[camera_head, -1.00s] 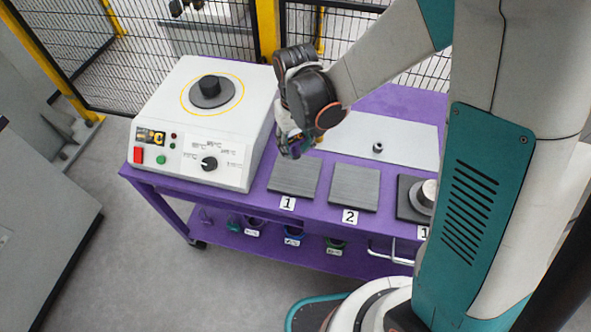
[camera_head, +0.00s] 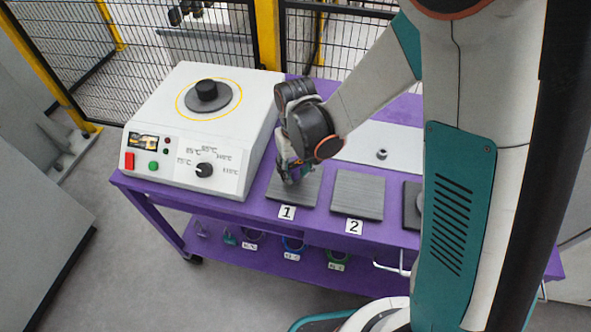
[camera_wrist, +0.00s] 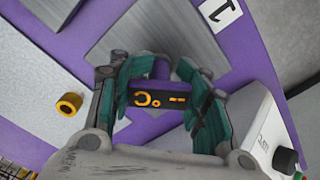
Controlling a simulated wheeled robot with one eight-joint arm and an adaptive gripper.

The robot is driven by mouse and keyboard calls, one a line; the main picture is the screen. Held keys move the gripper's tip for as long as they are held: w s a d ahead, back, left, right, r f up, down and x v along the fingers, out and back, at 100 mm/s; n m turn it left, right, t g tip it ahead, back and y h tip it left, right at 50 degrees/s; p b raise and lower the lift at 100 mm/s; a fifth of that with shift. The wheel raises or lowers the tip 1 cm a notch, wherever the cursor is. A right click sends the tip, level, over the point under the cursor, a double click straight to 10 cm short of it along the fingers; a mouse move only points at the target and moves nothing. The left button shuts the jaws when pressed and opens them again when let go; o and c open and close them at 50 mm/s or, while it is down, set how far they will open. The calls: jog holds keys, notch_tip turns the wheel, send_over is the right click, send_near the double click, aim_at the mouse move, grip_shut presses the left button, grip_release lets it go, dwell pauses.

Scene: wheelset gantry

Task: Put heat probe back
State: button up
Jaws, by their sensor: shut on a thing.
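My gripper (camera_head: 289,176) is low at the upper-left part of the pad labelled 1 (camera_head: 298,194). Most of the probe is hidden by the fingers in the head view. I cannot tell whether it touches the pad or hangs just above it. The pad also fills the top of the wrist view (camera_wrist: 165,38).
The white heater box (camera_head: 225,165), with a black knob on top, stands close left of my gripper. Pad 2 (camera_head: 358,194) is to the right. A light grey plate (camera_head: 355,147) with a small peg (camera_head: 382,154) lies behind on the purple cart (camera_head: 240,207). Mesh fence stands behind.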

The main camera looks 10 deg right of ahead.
aim_at(296, 165)
jog(key=o, duration=0.7)
jog(key=shift+f, duration=0.15)
jog(key=o, duration=0.6)
jog(key=shift+o, duration=0.2)
notch_tip(296, 165, up, 12)
jog(key=p, duration=0.4)
jog(key=shift+r, duration=0.2)
